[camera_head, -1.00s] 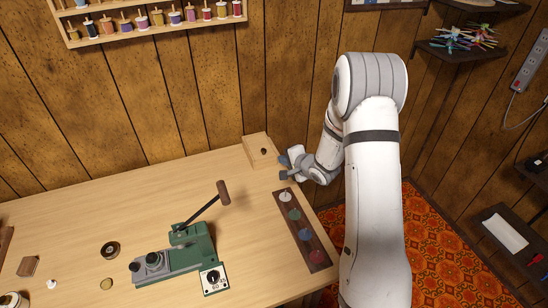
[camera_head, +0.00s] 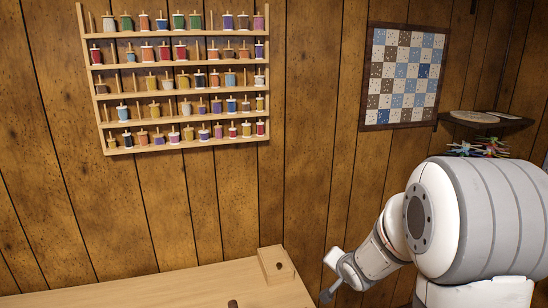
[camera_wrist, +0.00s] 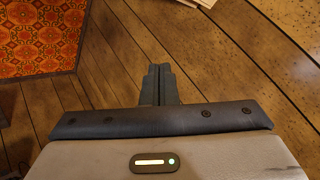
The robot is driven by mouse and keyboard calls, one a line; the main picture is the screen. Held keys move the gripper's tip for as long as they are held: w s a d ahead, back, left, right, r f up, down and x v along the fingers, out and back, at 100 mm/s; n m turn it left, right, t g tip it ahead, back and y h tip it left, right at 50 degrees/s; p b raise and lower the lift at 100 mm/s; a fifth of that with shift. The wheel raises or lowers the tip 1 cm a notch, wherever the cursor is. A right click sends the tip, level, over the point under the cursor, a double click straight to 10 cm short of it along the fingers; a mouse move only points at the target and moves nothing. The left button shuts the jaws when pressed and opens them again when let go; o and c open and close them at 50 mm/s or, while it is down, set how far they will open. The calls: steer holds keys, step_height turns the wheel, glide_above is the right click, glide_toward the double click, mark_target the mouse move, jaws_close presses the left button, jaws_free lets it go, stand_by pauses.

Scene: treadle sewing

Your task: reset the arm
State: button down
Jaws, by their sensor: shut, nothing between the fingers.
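My gripper (camera_head: 329,294) shows at the lower middle right in the head view, just right of the table's back right corner and apart from the table. In the wrist view my gripper (camera_wrist: 160,84) has its two dark fingers together with nothing between them. My arm fills the right side of the head view. The wood-panelled wall lies behind the arm.
The light wooden table (camera_head: 190,288) fills the lower left, with a small wooden box (camera_head: 272,266) at its back corner. A thread rack (camera_head: 183,96) and a quilt (camera_head: 403,77) hang on the wall. A dark shelf (camera_head: 505,123) is at the right. Orange carpet (camera_wrist: 42,38) shows in the wrist view.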

steer(key=s+r+n+g, duration=0.2)
steer(key=s+r, duration=0.1)
steer(key=s, duration=0.6)
steer(key=s+a+r+n+g, duration=0.1)
steer(key=s+r+n+g, duration=0.1)
steer(key=s, duration=0.7)
steer(key=s+a+r+n+g, duration=0.1)
steer(key=s+r+n, duration=0.3)
steer(key=s, duration=0.5)
steer(key=shift+s+r+g+h, duration=0.3)
steer(key=shift+g+h, duration=0.1)
steer(key=shift+g, duration=0.4)
steer(key=shift+a, duration=0.1)
